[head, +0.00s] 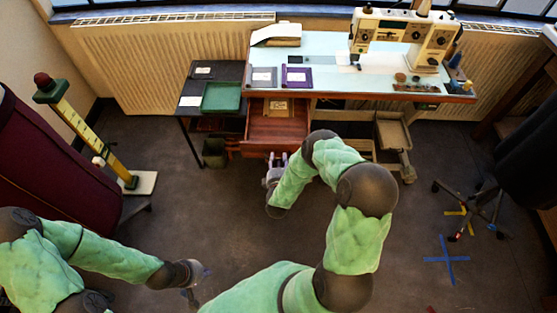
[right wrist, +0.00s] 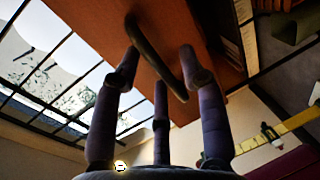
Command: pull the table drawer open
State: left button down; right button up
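The table drawer (head: 279,131) is a reddish-brown wooden box under the left part of the sewing table (head: 330,75). It stands pulled out, its inside showing with a small tan item (head: 277,107) at the back. My right gripper (head: 277,160) is just in front of the drawer front. In the right wrist view a dark curved handle (right wrist: 150,50) on the drawer front runs between the fingers of my right gripper (right wrist: 157,70). The fingers are spread apart; contact with the handle is unclear. My left gripper (head: 197,277) hangs low, away from the table; its fingers are too small to read.
A black side table (head: 205,72) with a green tray (head: 221,97) stands left of the drawer. A sewing machine (head: 404,38) is on the tabletop. A yellow post (head: 90,130) and maroon form (head: 50,170) stand left. A dark chair is at right. The floor before the drawer is clear.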

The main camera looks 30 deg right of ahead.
jog(key=v, duration=1.2)
jog(key=shift+w+a, duration=0.1)
dwell(0.4)
jog(key=a+f+m+g+y, duration=0.5)
jog(key=a+f+m+y, duration=0.2)
jog(key=a, duration=0.2)
jog(key=s+a+m+g+y, duration=0.2)
jog(key=s+a+m+g, duration=0.1)
jog(key=s, duration=0.4)
jog(key=s+a+m+g+y, duration=0.3)
jog(key=s+a+m+g, duration=0.1)
jog(key=s, duration=0.3)
jog(key=shift+a+r+g, duration=0.35)
jog(key=shift+g, duration=0.15)
